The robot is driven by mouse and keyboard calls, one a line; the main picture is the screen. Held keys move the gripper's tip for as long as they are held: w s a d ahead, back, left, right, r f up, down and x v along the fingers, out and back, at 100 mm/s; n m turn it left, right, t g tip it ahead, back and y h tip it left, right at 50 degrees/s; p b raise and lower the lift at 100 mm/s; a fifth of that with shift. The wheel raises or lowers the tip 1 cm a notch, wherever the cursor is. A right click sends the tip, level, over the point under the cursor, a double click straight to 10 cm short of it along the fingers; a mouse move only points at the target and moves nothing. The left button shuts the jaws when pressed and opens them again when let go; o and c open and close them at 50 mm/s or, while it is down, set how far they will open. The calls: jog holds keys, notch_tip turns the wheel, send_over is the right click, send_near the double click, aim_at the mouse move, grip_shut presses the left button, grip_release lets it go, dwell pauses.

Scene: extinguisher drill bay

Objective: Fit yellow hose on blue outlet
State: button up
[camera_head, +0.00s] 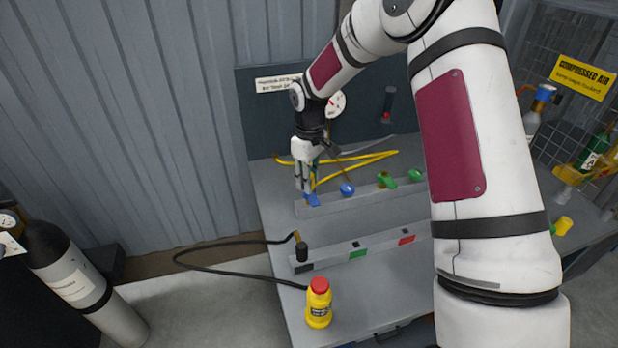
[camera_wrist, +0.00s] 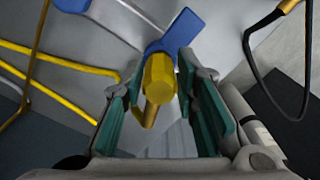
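My gripper (camera_head: 306,190) points down at the left end of the back grey rail, right at the blue outlet (camera_head: 313,201). In the wrist view, the blue outlet (camera_wrist: 176,33) lies just beyond the fingertips. A yellow hex coupling (camera_wrist: 159,76) with a brass-coloured stem sits against it, between my teal finger pads (camera_wrist: 162,66). The fingers look open, with gaps on both sides of the coupling. The yellow hose (camera_head: 345,160) lies in loops behind the rail and shows at the left of the wrist view (camera_wrist: 62,66). Its join to the coupling is not clear.
A blue knob (camera_head: 347,189) and green knobs (camera_head: 387,181) stand along the back rail. A front rail (camera_head: 330,257) has coloured patches and a black hose (camera_head: 205,247) at its left end. A yellow bottle (camera_head: 319,308) stands at the bench's front left.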

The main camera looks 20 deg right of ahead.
jog(key=shift+o, duration=0.8)
jog(key=s+r, duration=0.3)
jog(key=r, duration=0.6)
jog(key=s+r, duration=0.2)
jog(key=r, duration=0.7)
jog(key=s+r+m+t, duration=0.1)
jog(key=s+r+m, duration=0.15)
jog(key=s, duration=0.35)
jog(key=s+r+m+t+h, duration=0.1)
jog(key=s+r, duration=0.2)
jog(key=s, duration=0.4)
jog(key=s+r+m+t, duration=0.1)
jog(key=s+r, duration=0.2)
jog(key=s, duration=0.3)
jog(key=s+f+m+t+y, duration=0.1)
jog(key=s+m, duration=0.1)
jog(key=s, duration=0.9)
jog(key=shift+d+f+m+t, duration=0.15)
jog(key=shift+f+m+t, duration=0.2)
jog(key=shift+f+t, duration=0.05)
